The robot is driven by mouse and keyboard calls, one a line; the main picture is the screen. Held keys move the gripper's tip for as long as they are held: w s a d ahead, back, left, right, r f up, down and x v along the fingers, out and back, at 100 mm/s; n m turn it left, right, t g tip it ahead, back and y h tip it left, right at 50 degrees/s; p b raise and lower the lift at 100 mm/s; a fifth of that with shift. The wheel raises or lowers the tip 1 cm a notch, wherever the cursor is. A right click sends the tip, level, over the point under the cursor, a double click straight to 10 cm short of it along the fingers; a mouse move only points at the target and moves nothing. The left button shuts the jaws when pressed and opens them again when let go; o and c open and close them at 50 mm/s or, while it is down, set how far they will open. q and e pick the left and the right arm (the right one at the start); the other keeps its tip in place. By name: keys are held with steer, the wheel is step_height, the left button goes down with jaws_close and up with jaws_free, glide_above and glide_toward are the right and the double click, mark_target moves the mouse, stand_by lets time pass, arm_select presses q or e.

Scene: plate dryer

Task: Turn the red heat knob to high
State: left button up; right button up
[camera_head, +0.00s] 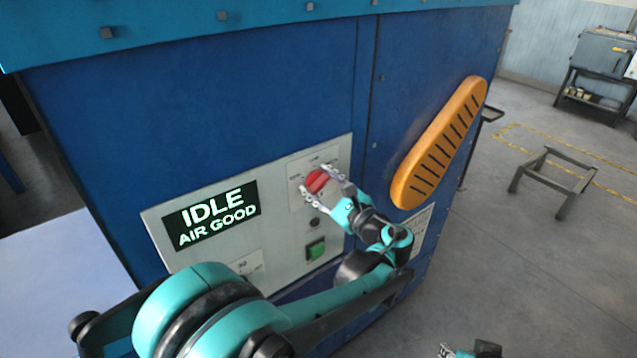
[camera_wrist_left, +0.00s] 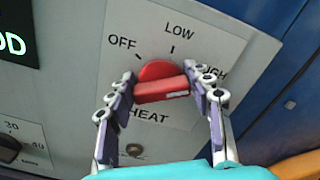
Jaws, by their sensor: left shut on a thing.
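The red heat knob (camera_head: 317,181) is on the grey control panel of the blue machine. In the left wrist view the knob (camera_wrist_left: 161,90) has a raised bar lying nearly level, its right end slightly higher. OFF, LOW and HIGH are printed around it and HEAT below; a finger partly covers HIGH. I cannot tell which mark the knob points to. My left gripper (camera_head: 318,184) is shut on the knob, with one finger at each end of the bar. Part of what looks like my right gripper (camera_head: 472,351) shows at the bottom edge of the head view.
An IDLE / AIR GOOD display (camera_head: 211,214) is left of the knob. A green button (camera_head: 316,249) sits below it, and a black dial (camera_wrist_left: 9,149) is at lower left in the wrist view. An orange slotted guard (camera_head: 440,143) sticks out to the right.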

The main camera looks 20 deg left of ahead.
stand_by(0.3)
arm_select(q)
steer(key=o, duration=1.2)
steer(key=shift+c, duration=0.2)
steer(key=shift+d, duration=0.1)
steer(key=v, duration=1.2)
